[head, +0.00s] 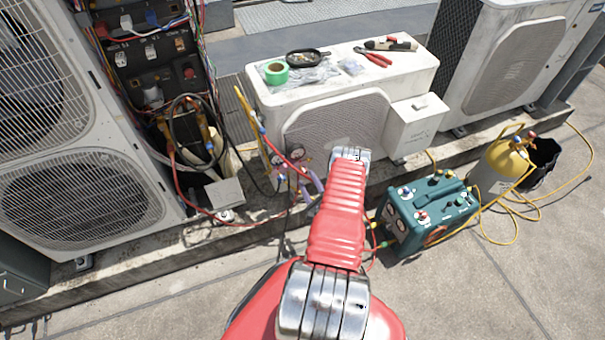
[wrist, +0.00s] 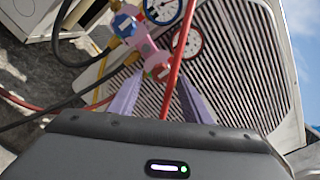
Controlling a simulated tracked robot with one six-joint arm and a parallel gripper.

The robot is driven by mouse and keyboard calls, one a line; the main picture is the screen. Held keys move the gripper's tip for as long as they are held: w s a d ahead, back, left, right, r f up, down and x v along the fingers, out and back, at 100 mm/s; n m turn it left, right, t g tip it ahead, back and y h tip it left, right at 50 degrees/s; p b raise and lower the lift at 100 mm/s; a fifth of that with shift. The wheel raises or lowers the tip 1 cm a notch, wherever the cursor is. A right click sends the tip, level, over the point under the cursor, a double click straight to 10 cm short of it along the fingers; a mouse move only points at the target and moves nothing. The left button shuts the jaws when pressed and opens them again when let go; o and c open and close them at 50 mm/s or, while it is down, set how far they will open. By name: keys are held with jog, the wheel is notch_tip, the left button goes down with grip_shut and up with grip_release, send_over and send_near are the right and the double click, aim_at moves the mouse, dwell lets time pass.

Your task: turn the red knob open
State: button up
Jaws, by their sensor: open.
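A pink gauge manifold (wrist: 146,46) with two round dial gauges (wrist: 187,42) is in the upper middle of the wrist view, tilted. Its red knob (wrist: 160,71) faces my gripper at the manifold's lower end, and a blue knob (wrist: 122,22) is at its upper left end. My gripper (wrist: 161,76) is open, its two lavender fingers on either side of the red knob. I cannot tell whether either finger touches it. In the head view the gauges (head: 297,150) show left of my red arm, near the lavender fingers (head: 316,183); the knob is unclear there.
A red hose (wrist: 177,65) runs past the knob between the fingers. Dark hoses (wrist: 60,30) lie to the left. A white condenser (head: 335,120) stands behind, with tools and tape on top. A green recovery machine (head: 430,215) and yellow cylinder (head: 502,165) stand at right.

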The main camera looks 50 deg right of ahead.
aim_at(303, 175)
jog(key=shift+x, duration=2.8)
jog(key=shift+a, duration=0.1)
jog(key=c, duration=1)
jog(key=shift+a, duration=0.2)
jog(key=shift+c, duration=0.2)
jog(key=shift+d, duration=0.1)
